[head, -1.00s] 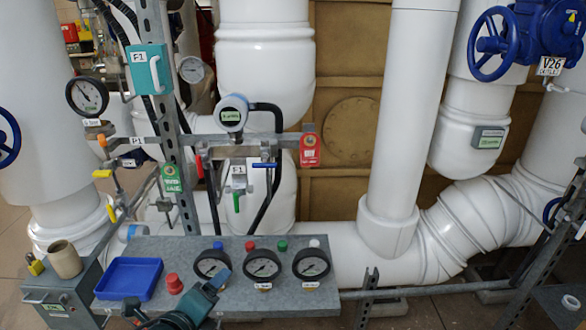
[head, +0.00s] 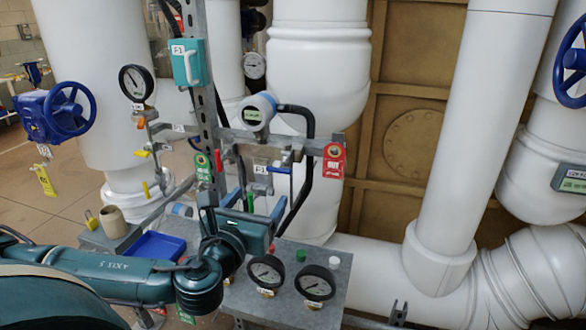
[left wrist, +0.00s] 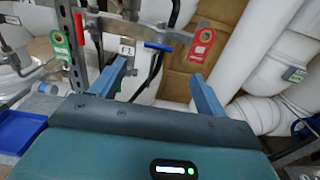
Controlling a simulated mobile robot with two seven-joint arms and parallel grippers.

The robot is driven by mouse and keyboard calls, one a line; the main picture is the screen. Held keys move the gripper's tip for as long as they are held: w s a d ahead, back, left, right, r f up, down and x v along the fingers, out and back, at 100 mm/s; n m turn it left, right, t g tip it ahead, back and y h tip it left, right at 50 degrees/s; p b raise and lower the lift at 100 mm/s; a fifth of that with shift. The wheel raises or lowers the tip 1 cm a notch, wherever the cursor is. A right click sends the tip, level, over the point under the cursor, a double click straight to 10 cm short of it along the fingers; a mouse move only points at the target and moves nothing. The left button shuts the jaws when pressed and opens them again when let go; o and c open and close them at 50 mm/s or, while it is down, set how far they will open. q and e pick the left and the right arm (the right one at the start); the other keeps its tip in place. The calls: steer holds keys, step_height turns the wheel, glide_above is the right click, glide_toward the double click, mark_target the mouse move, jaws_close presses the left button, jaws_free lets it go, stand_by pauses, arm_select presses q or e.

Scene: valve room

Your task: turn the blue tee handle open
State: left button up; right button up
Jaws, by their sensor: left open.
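The blue tee handle (head: 279,170) is a small bar lying about level on the pipework below the grey rail, left of the red tag. It also shows in the left wrist view (left wrist: 158,46), beyond the space between my fingers. My left gripper (head: 257,203) is open and empty, in front of and below the handle, apart from it. In the left wrist view its two blue-grey fingers (left wrist: 158,72) point toward the pipework. The lower pipework is partly hidden behind the gripper. My right gripper is not in view.
A red tag (head: 334,160) hangs right of the handle, a green tag (head: 203,168) to its left. A black hose (head: 308,160) curves beside the handle. Gauges (head: 314,282) and a blue tray (head: 158,247) are on the bench below.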

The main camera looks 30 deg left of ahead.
mark_target(278, 170)
arm_select(q)
steer(key=p+x, duration=0.2)
steer(key=x, duration=1.1)
steer(key=shift+c, duration=0.2)
steer(key=shift+s, duration=0.1)
steer(key=c, duration=0.9)
steer(key=shift+c, duration=0.2)
